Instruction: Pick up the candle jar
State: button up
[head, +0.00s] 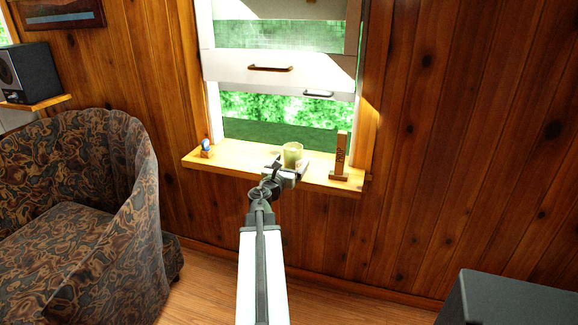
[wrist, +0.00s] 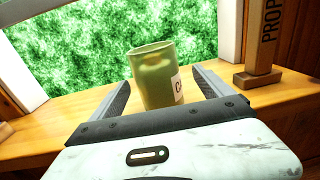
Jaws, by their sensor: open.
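The candle jar (head: 292,153) is a yellow-green glass with a pale label, standing upright on the wooden window sill (head: 235,155). In the wrist view the jar (wrist: 154,78) stands between the two fingers of my gripper (wrist: 160,92). My gripper (head: 286,168) is open, with a finger on each side of the jar. The jar's lower front is partly hidden by my gripper in the head view.
A wooden block stand with letters (head: 341,158) stands right of the jar on the sill, and it shows in the wrist view (wrist: 262,40). A small blue-and-brown object (head: 206,148) sits at the sill's left end. A patterned armchair (head: 145,200) is at left. The raised window (head: 280,66) is above.

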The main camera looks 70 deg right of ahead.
jog(key=d, duration=0.6)
jog(key=shift+w+d+r, duration=0.1)
jog(key=shift+w+d, duration=0.1)
jog(key=shift+d, duration=0.1)
jog(key=shift+a, duration=0.1)
jog(key=c, duration=1.1)
